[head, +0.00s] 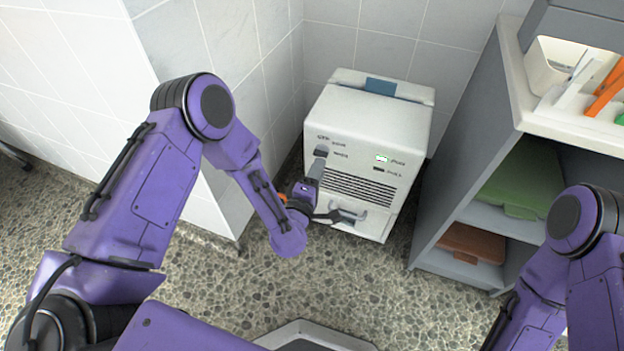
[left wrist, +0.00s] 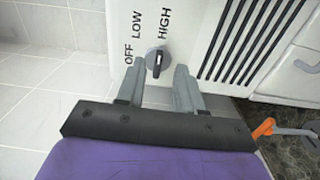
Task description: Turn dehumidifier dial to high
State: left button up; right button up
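The white dehumidifier (head: 375,118) stands on the floor in the wall corner. Its dark grey dial (left wrist: 157,60) shows in the left wrist view below the printed words OFF, LOW and HIGH. The dial has a pale mark, but I cannot tell which word it points at. My left gripper (left wrist: 159,68) is open, with one finger on each side of the dial and small gaps visible. In the head view the left gripper (head: 317,168) is at the front panel's left side and partly covers the dial area. My right gripper is out of view; only the right arm shows.
A tiled wall corner (head: 215,110) is close on the left.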

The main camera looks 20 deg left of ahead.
pick_arm(q)
jog(key=s, duration=0.6)
jog(key=shift+s+a+p, duration=0.15)
jog(key=shift+s+p, duration=0.2)
jog(key=s+a+f+m+g, duration=0.5)
jog(key=s+f+m+g, duration=0.35)
jog(key=s+f, duration=0.3)
jog(key=s+a+f+m+g+y, duration=0.1)
jog(key=s+a+f+g+y, duration=0.15)
jog(key=s+a, duration=0.35)
jog(key=s+a+f+m+g+y, duration=0.1)
jog(key=s+a+f+g+y, duration=0.2)
jog(key=s, duration=0.5)
notch_tip(320, 180, up, 30)
jog(key=h+p, duration=0.1)
jog(key=p, duration=2.7)
jog(key=shift+s+a+g, duration=0.15)
jog(key=shift+s+g, duration=0.05)
jog(key=shift+g, duration=0.2)
